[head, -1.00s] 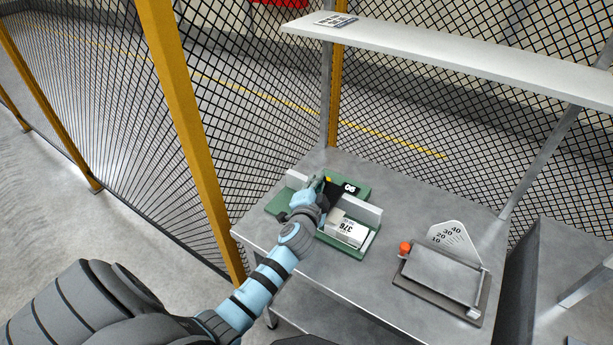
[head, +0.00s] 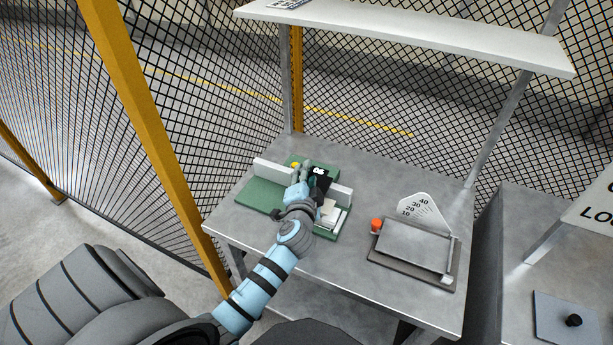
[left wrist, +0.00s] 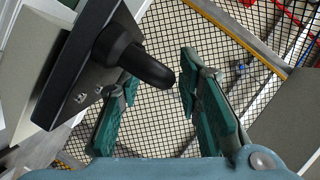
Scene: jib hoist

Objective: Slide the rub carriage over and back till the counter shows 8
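The rub tester has a green base (head: 262,196) with a pale rail (head: 272,171) along it, standing on the grey bench. Its small black-and-white counter (head: 319,170) sits at the back; its digits are too small to read. The dark carriage (head: 320,187) is right of the base's middle, partly hidden by my left gripper (head: 301,180). In the left wrist view, a black knob (left wrist: 135,58) sticks out of a dark block between the left gripper's fingers (left wrist: 158,80). The fingers stand apart, with gaps beside the knob. My right gripper is not in view.
A hinged plate device with an orange knob (head: 376,224) and numbered scale (head: 425,208) stands to the right on the bench (head: 345,270). A pale shelf (head: 420,38) runs above the back. Mesh fence and a yellow post (head: 135,110) stand to the left.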

